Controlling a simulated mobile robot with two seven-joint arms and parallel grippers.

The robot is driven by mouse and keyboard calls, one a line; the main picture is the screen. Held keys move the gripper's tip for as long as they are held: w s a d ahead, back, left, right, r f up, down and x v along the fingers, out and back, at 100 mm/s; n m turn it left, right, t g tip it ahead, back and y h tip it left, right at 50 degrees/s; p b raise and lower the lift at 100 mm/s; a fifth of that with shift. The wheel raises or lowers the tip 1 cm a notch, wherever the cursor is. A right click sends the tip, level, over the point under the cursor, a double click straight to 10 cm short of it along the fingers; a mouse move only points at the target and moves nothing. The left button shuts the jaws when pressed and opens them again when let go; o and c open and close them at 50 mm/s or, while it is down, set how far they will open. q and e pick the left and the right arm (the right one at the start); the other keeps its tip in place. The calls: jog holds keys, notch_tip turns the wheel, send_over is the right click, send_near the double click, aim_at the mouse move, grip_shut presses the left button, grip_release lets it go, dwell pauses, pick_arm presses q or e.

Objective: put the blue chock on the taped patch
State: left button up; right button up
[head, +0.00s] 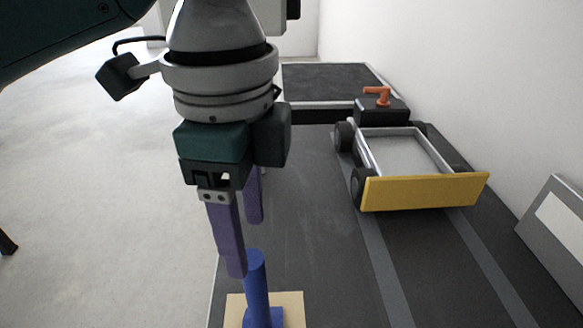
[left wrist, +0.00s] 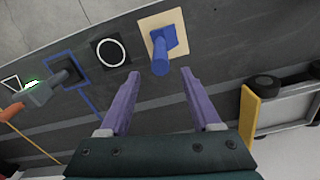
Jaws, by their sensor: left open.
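The blue chock (head: 256,282) has an upright round post on a flat base. It stands on a tan square (head: 292,302) at the bottom of the head view. In the left wrist view the blue chock (left wrist: 161,66) sits on the same tan square (left wrist: 148,22). My left gripper (head: 245,243) is open, its purple fingers pointing down near the post's top. In the left wrist view the post lies just ahead of the gap between the fingertips. A blue outlined square (left wrist: 87,62), perhaps tape, surrounds a dark thing there. My right gripper is out of view.
A small cart (head: 405,155) with a yellow front board (head: 425,191) stands right of the gripper. A black square with a white ring (left wrist: 110,51) and a grey-orange tool (left wrist: 40,95) lie left of the chock. A wall bounds the right.

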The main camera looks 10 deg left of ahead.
pick_arm(q)
jog(key=shift+r, duration=0.4)
jog(key=s+d+f+n+t+h, duration=0.2)
jog(key=s+d+f+n+h, duration=0.25)
jog(key=s, duration=0.25)
jog(key=s+a+n+y, duration=0.2)
jog(key=s+a+n, duration=0.2)
jog(key=a+n, duration=0.1)
jog(key=s+a+f+n+t+y, duration=0.1)
jog(key=s+a+n, duration=0.3)
jog(key=a, duration=0.4)
jog(key=shift+f+n+t+y, duration=0.3)
jog(key=shift+n+y, duration=0.35)
jog(key=shift+n, duration=0.1)
